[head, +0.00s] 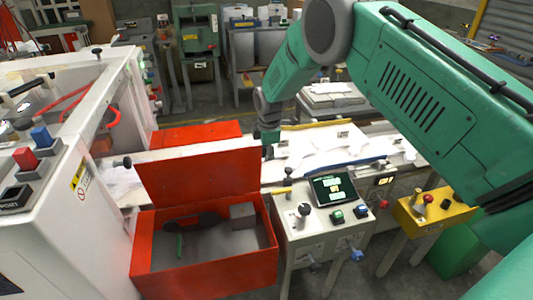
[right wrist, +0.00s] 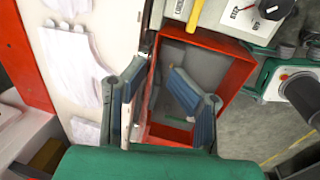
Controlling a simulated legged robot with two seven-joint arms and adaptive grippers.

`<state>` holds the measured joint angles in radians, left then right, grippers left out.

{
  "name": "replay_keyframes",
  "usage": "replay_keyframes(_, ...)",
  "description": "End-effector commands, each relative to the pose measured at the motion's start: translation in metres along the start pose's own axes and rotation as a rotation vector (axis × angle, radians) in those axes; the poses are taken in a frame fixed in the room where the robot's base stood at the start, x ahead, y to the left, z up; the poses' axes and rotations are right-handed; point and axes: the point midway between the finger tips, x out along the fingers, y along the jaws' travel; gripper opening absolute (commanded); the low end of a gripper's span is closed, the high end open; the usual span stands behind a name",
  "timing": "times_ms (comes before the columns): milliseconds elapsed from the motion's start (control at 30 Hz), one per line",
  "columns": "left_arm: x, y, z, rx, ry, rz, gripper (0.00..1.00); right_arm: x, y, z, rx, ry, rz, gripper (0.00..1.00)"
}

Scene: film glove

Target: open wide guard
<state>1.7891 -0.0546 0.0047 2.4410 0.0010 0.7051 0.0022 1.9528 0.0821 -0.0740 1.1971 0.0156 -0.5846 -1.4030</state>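The wide guard appears to be the red lid (head: 200,175) of the open red box (head: 205,285); it stands raised along the box's back side. In the right wrist view the red box (right wrist: 228,88) lies below the fingers. My right gripper (right wrist: 155,112) is open, its two blue-grey fingers apart, with what looks like the lid's narrow edge between them. I cannot tell whether either finger touches it. In the head view my right arm reaches down to the lid's right end, and the fingers are mostly hidden there. My left gripper is not in view.
A control panel with a screen (head: 334,189) and knobs stands right of the box. A yellow button box (head: 432,207) is further right. A white machine (head: 60,215) stands close on the left. White gloves (right wrist: 68,60) lie on the pale table behind the lid.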

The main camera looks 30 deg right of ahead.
Motion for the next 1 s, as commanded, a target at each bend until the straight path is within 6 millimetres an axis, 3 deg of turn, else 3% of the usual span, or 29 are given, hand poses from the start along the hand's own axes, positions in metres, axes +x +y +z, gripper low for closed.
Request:
replay_keyframes(267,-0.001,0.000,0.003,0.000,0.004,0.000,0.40,-0.016,0.001,0.001,0.000,0.001,0.006,0.26)
replay_keyframes(700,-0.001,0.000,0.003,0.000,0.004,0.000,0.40,-0.100,0.003,0.000,0.000,0.001,0.001,0.26)
replay_keyframes(1000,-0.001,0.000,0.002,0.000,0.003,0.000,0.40,-0.117,0.003,0.000,0.000,0.000,-0.004,0.26)
